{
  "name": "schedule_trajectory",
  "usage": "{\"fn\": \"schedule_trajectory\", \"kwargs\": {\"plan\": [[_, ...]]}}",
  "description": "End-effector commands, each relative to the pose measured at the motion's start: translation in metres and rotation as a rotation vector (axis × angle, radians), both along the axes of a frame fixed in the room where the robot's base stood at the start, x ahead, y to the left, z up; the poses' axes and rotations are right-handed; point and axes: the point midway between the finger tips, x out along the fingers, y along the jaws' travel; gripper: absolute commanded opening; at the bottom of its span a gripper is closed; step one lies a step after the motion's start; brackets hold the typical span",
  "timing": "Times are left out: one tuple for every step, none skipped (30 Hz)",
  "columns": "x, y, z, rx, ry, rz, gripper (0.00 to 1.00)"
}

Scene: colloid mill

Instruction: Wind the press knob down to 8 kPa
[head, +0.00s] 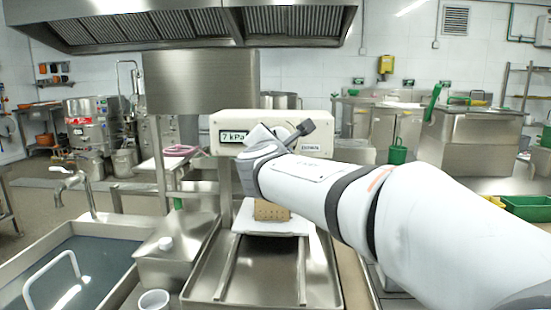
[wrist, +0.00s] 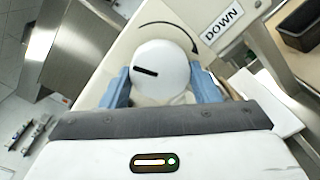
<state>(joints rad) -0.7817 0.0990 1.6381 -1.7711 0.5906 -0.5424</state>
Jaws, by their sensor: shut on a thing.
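The press head is a cream box (head: 222,119) on a steel frame, and its display (head: 233,136) reads "7 kPa" in the head view. In the wrist view the white round knob (wrist: 160,66) with a black slot mark sits between the blue fingers of my gripper (wrist: 162,88), which is shut on it. A curved black arrow and a "DOWN" label (wrist: 222,23) are beside the knob. In the head view my gripper (head: 272,137) is at the front of the box and hides the knob.
A steel tray with rails (head: 262,270) lies under the press. A sink with water (head: 75,270), a tap (head: 70,183) and a white cup (head: 153,300) are at the left. A dark tray (wrist: 298,25) shows at the wrist view's upper right.

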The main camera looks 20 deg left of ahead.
Motion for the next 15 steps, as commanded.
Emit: {"fn": "schedule_trajectory", "kwargs": {"plan": [[0.0000,0.0001,-0.0042,0.030,0.006,0.001,0.33],[-0.0001,0.0002,-0.0041,0.050,0.012,0.000,0.33],[0.0000,0.0002,-0.0036,0.071,0.017,0.000,0.33],[0.0000,0.0002,-0.0031,0.086,0.020,0.000,0.33],[0.0000,0.0002,-0.0029,0.101,0.024,0.000,0.33],[0.0000,0.0002,-0.0027,0.118,0.029,-0.001,0.33],[0.0000,0.0002,-0.0026,0.129,0.032,0.000,0.33],[0.0000,0.0003,-0.0023,0.141,0.034,-0.001,0.33],[0.0000,0.0003,-0.0020,0.155,0.038,0.000,0.33],[0.0000,0.0003,-0.0016,0.162,0.039,-0.001,0.33],[-0.0001,0.0003,-0.0013,0.169,0.042,0.000,0.33],[-0.0001,0.0003,-0.0009,0.177,0.043,0.000,0.33],[-0.0001,0.0003,-0.0008,0.183,0.044,0.000,0.33],[-0.0001,0.0003,-0.0006,0.188,0.046,0.000,0.33],[-0.0001,0.0003,-0.0005,0.192,0.048,-0.001,0.33]]}}
